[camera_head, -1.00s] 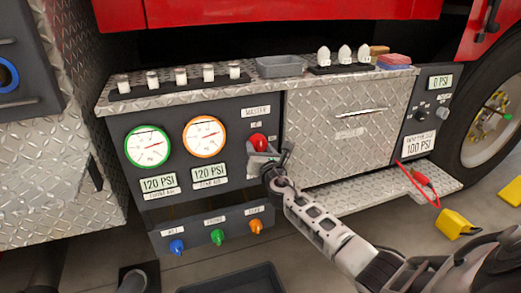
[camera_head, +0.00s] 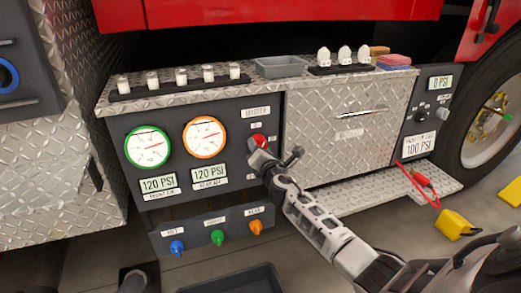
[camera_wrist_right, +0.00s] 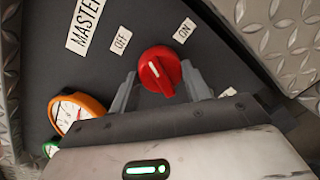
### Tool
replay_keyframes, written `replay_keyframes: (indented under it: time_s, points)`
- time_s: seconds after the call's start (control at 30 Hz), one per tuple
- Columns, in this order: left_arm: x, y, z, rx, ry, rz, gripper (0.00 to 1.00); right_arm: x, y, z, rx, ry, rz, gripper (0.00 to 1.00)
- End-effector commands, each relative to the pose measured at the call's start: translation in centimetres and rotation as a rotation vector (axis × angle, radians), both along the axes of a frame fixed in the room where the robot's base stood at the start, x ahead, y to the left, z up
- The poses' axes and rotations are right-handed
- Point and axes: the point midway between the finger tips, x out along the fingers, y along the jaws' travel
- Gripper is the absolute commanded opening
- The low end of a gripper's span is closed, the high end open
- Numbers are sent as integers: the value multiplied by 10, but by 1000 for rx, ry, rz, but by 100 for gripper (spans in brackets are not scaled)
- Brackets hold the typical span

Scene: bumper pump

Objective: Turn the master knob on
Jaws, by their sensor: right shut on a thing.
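The red master knob (camera_head: 258,141) sits on the dark panel under the MASTER label, right of the two gauges. In the right wrist view the knob (camera_wrist_right: 160,71) has a white mark slanting up and left, toward the OFF label (camera_wrist_right: 121,41) rather than the ON label (camera_wrist_right: 184,30). My right gripper (camera_head: 262,152) is at the panel, shut on the knob. In the right wrist view its fingers (camera_wrist_right: 160,88) lie on either side of the knob. My left gripper is not in view.
Green-ringed (camera_head: 148,147) and orange-ringed (camera_head: 205,137) gauges are left of the knob. Blue (camera_head: 177,247), green (camera_head: 217,237) and orange (camera_head: 255,227) knobs are below. A diamond-plate drawer (camera_head: 345,135) is on the right. A ledge (camera_head: 190,90) above carries small items, including a grey tray (camera_head: 279,67).

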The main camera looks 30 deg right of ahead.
Motion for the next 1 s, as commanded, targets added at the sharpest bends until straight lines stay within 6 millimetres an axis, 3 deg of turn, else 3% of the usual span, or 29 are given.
replay_keyframes:
  time_s: [1.0]
  points:
    - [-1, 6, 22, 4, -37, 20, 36, -1, -1, 1, 902, -213, 0, 25]
